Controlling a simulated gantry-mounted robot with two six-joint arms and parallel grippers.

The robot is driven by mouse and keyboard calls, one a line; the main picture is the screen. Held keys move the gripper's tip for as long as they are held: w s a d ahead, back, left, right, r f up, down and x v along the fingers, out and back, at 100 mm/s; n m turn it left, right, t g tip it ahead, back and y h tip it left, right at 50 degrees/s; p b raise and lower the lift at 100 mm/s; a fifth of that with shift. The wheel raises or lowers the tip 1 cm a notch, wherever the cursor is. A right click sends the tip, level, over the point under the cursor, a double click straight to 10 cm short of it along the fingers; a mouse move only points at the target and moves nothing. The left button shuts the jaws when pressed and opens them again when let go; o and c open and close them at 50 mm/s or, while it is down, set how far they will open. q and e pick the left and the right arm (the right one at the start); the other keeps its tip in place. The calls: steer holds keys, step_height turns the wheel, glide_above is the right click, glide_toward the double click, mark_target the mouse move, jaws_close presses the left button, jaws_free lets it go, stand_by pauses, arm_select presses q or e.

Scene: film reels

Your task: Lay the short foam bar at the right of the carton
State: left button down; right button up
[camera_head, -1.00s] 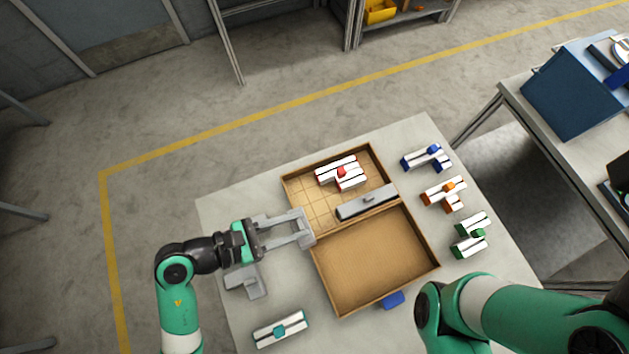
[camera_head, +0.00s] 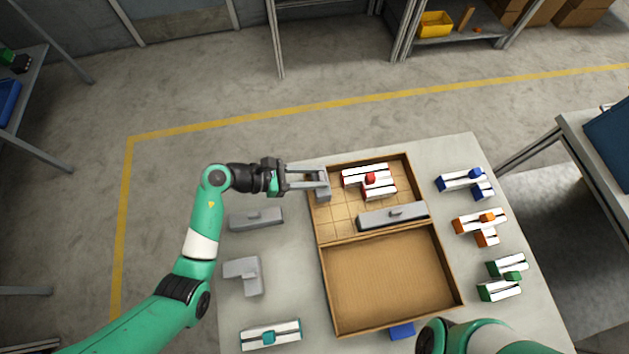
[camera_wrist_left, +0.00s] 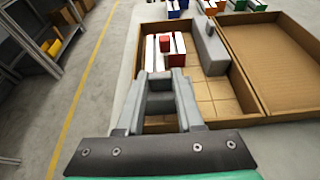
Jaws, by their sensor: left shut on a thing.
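The open cardboard carton (camera_head: 449,274) has two halves, one with a gridded floor and one plain. My left gripper (camera_head: 323,183) is shut on a small grey foam block (camera_wrist_left: 160,100), at the far left corner of the gridded half. Whether the block touches the floor or wall cannot be told. A long grey foam bar (camera_head: 376,221) lies in the gridded half along the divider. A grey bar (camera_head: 256,220) and an L-shaped grey piece (camera_head: 243,268) lie on the table left of the carton. My right gripper is out of view.
Red-and-white parts (camera_head: 367,180) lie in the gridded half. Blue (camera_head: 463,181), orange (camera_head: 481,224) and green (camera_head: 503,279) sets lie right of the carton. A teal-and-white piece (camera_head: 270,335) is at the front left. The plain half is empty.

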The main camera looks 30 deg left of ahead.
arm_select(q)
steer(key=shift+s+f+b, duration=0.1)
steer(key=shift+f+b, duration=0.25)
steer(key=shift+f, duration=1.05)
steer(key=shift+f, duration=0.2)
steer(key=c, duration=0.5)
jaws_free()
steer(key=shift+c, duration=0.2)
